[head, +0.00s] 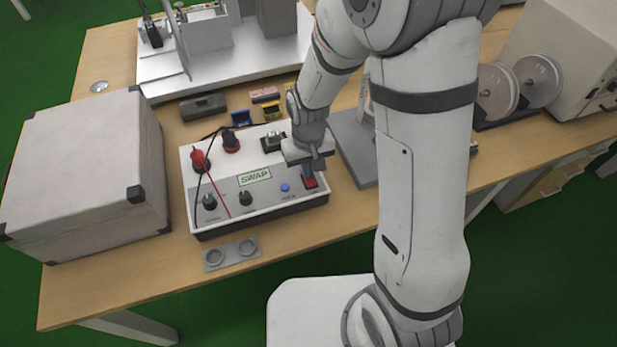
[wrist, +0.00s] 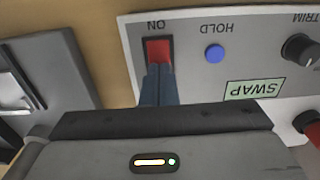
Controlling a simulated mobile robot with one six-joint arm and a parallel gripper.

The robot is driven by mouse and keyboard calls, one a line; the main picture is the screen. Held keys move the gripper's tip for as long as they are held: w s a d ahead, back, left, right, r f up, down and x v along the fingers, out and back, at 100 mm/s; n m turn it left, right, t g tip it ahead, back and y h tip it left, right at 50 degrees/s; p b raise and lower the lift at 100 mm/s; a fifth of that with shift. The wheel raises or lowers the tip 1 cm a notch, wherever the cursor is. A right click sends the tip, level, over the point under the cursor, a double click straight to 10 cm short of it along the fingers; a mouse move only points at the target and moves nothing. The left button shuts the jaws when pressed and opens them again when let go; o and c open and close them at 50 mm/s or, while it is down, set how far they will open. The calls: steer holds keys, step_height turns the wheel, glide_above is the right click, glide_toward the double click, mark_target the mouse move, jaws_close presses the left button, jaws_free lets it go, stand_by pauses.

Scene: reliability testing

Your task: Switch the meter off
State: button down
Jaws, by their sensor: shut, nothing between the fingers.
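The meter (head: 262,203) is a white box with a dark base, knobs, terminals and a green SWAP label, standing on the table. Its red rocker switch (head: 310,183) is at the front right corner; in the wrist view the red switch (wrist: 160,49) sits in a dark frame beside the upside-down word ON. A blue HOLD button (wrist: 214,53) is next to it. My gripper (head: 308,172) is shut and empty, pointing down at the switch. In the wrist view my fingertips (wrist: 158,72) overlap the switch's near part; I cannot tell whether they touch it.
A large pale case (head: 85,175) stands left of the meter. A grey plate with two rings (head: 231,253) lies in front. A grey stand (head: 357,140) is close on the right. Small blocks (head: 265,94) and a dark box (head: 203,107) lie behind.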

steer(key=shift+r+p, duration=2.45)
steer(key=shift+r, duration=0.95)
steer(key=shift+r, duration=0.1)
